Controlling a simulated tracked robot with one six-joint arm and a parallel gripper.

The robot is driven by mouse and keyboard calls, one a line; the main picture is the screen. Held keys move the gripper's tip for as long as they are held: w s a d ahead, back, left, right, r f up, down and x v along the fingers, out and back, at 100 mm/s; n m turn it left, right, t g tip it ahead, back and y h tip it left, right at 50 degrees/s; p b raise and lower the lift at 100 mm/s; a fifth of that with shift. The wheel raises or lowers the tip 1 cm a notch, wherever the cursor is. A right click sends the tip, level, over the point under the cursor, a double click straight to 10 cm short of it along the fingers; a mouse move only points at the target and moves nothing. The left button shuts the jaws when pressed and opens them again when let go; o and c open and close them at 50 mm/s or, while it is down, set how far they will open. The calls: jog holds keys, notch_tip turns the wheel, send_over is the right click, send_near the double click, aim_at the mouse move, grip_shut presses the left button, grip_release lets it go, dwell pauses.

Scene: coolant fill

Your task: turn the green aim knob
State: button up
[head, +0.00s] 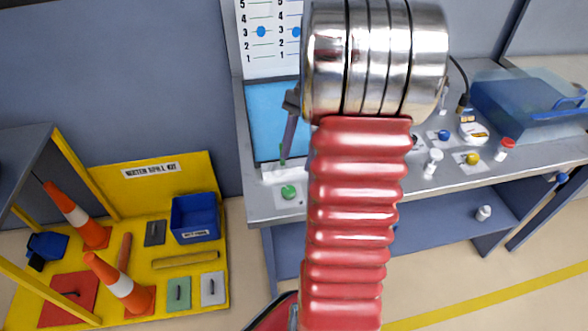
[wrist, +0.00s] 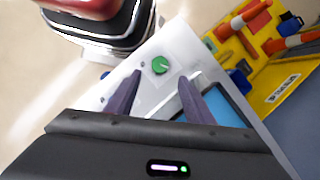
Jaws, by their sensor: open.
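The green aim knob (head: 289,192) sits on a pale plate at the front left corner of the grey bench, left of my red arm in the head view. In the wrist view the green knob (wrist: 160,65) has a white pointer mark and lies beyond and between my fingertips. My gripper (wrist: 161,84) is open, its two dark fingers spread apart with nothing between them. They appear apart from the knob. In the head view my arm hides most of the gripper; one dark finger shows near the blue panel.
A blue panel (head: 270,105) stands behind the knob. To the right on the bench are a yellow knob (head: 472,158), a red-capped item (head: 506,146) and a translucent blue box (head: 525,100). A yellow spill kit stand (head: 165,262) with orange cones is at the left.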

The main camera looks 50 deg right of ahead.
jog(key=shift+v, duration=2.35)
jog(key=s+a+r+n+t+h, duration=0.1)
jog(key=s+a+n+t+h, duration=0.1)
jog(key=a+n, duration=0.6)
jog(key=s+a+r+n+t+h, duration=0.2)
jog(key=a+n, duration=0.6)
jog(key=a, duration=1.3)
jog(key=shift+s+a+r+n+t+h, duration=0.35)
jog(key=shift+s+t, duration=0.2)
jog(key=shift+t, duration=0.55)
jog(key=shift+f, duration=0.1)
jog(key=shift+c, duration=0.2)
